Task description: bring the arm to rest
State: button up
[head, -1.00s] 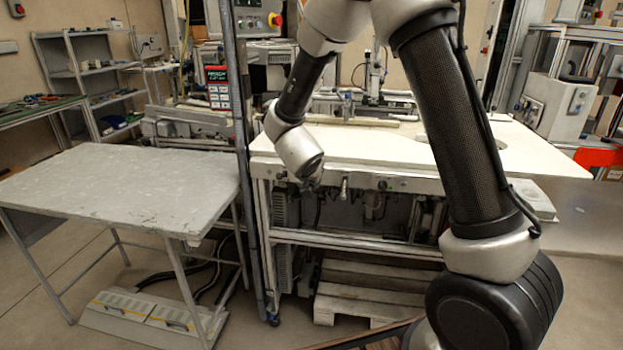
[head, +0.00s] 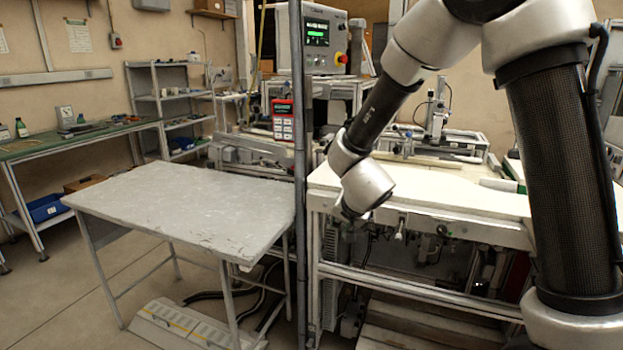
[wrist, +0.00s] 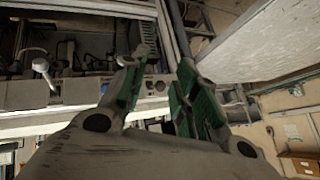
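My arm comes in from the right of the head view, with the large black link upright and the thinner forearm (head: 376,108) bent down and to the left. Its silver wrist (head: 362,185) hangs in front of the edge of the white workbench. In the head view the gripper fingers are mostly hidden behind the wrist. In the wrist view my gripper (wrist: 163,62) shows two fingers with green pads. A gap stands between them, with background showing through and nothing held.
A grey table (head: 190,205) stands at left, bare on top. A thin vertical post (head: 299,150) rises between it and the white workbench (head: 455,195). A green-topped bench (head: 75,137) and grey shelves (head: 172,104) stand further back. Floor is free at the lower left.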

jog(key=s+d+r+n+g+y, duration=0.1)
jog(key=s+r+n+g+y, duration=0.35)
jog(key=s, duration=0.75)
jog(key=s+d+r+h, duration=0.2)
jog(key=s+d+r, duration=0.4)
jog(key=s+d, duration=0.3)
jog(key=s+d+r+h, duration=0.3)
jog(key=s+d+r, duration=0.3)
jog(key=s+d, duration=0.3)
jog(key=d, duration=0.4)
jog(key=shift+d+r+n+h, duration=0.15)
jog(key=shift+d+n+h, duration=0.2)
